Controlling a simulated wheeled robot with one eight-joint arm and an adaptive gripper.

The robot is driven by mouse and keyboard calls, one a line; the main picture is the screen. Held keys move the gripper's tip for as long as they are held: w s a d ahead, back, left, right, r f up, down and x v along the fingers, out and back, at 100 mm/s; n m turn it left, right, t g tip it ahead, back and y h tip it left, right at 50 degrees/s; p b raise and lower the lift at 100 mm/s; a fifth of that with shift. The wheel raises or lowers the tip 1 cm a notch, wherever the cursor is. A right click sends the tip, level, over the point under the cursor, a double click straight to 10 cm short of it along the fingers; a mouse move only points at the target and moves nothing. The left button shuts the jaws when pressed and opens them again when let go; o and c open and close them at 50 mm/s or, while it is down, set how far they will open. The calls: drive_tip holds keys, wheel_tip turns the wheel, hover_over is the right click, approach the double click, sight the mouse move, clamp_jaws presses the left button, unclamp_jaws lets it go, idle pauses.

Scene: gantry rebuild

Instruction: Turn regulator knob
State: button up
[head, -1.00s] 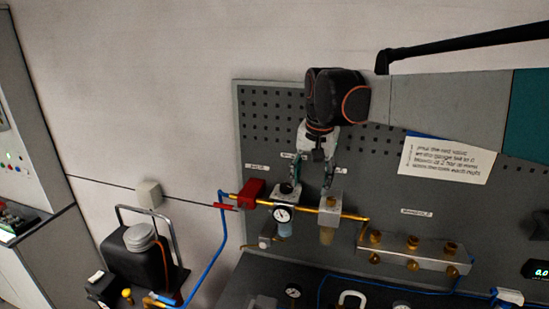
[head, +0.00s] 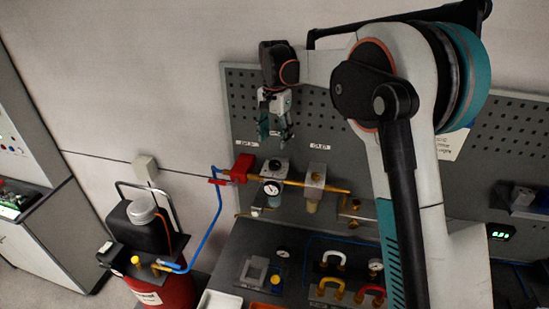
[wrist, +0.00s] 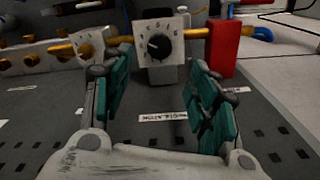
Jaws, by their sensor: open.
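The regulator (head: 274,168) is mounted on the brass pipe on the pegboard, with a round gauge (head: 271,188) below it in the head view. In the wrist view its black knob (wrist: 158,44) sits in the middle of a pale plate with numbers around it. My gripper (head: 275,138) hangs just above the regulator in the head view, fingers pointing down. In the wrist view the teal fingers of my gripper (wrist: 162,75) are spread wide, with the knob showing between and beyond them. The gripper is open and empty, apart from the knob.
A red valve (head: 243,168) sits on the pipe left of the regulator, close to one finger in the wrist view (wrist: 223,48). A filter unit (head: 315,180) stands to its right. The bench below holds gauges and coloured handles (head: 335,290).

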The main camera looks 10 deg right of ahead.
sight(274, 163)
wheel_tip(274, 163, down, 10)
drive_tip(key=shift+r+p, duration=0.1)
drive_tip(key=shift+p, duration=0.8)
drive_tip(key=c, duration=1.1)
